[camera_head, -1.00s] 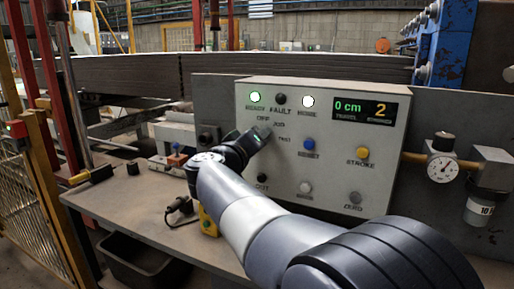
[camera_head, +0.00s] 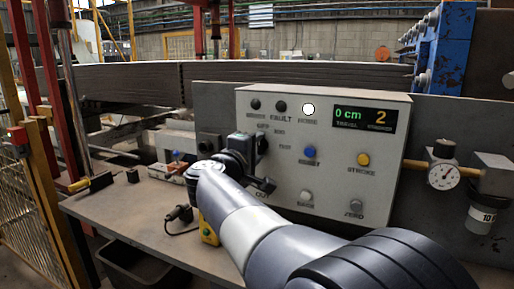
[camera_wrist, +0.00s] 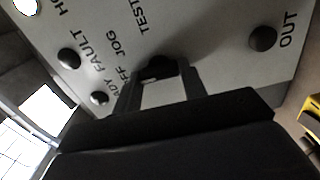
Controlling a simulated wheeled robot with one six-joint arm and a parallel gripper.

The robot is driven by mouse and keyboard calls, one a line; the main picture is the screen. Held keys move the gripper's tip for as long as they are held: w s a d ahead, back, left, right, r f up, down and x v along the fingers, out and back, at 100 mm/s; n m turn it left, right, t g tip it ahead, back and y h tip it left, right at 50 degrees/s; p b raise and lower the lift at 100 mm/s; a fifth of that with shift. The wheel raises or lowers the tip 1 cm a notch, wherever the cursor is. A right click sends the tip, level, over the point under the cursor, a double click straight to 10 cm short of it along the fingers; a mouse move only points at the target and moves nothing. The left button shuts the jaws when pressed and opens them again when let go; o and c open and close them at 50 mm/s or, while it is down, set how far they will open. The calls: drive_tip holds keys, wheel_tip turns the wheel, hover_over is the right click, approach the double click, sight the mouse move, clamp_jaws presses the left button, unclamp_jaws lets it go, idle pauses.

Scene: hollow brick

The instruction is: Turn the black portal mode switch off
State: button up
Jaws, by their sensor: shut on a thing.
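The black portal mode switch (camera_wrist: 162,66) is a dark round knob on the grey control panel (camera_head: 330,190). It lies beside the OFF, JOG and TEST labels. In the wrist view my gripper (camera_wrist: 162,82) has one finger on each side of the knob and is shut on it. In the head view my gripper (camera_head: 260,164) is against the panel's left part, rolled so its fingers stand one above the other. My wrist hides most of the switch there, and I cannot tell which label it points to. The READY lamp (camera_head: 255,104) is dark.
The HOME lamp (camera_head: 308,109) is lit white, and the display (camera_head: 364,115) reads 0 cm and 2. A blue button (camera_head: 309,151) and a yellow button (camera_head: 363,159) are right of my gripper. The bench (camera_head: 130,215) holds a cable and small tools. A gauge (camera_head: 443,176) is at the right.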

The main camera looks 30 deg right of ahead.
drive_tip(key=shift+n, duration=0.3)
drive_tip(key=o, duration=1)
drive_tip(key=shift+a, duration=0.1)
drive_tip(key=v, duration=1)
drive_tip(key=shift+s+a, duration=0.25)
drive_tip(key=shift+s, duration=0.05)
drive_tip(key=x, duration=1.1)
drive_tip(key=shift+a, duration=0.1)
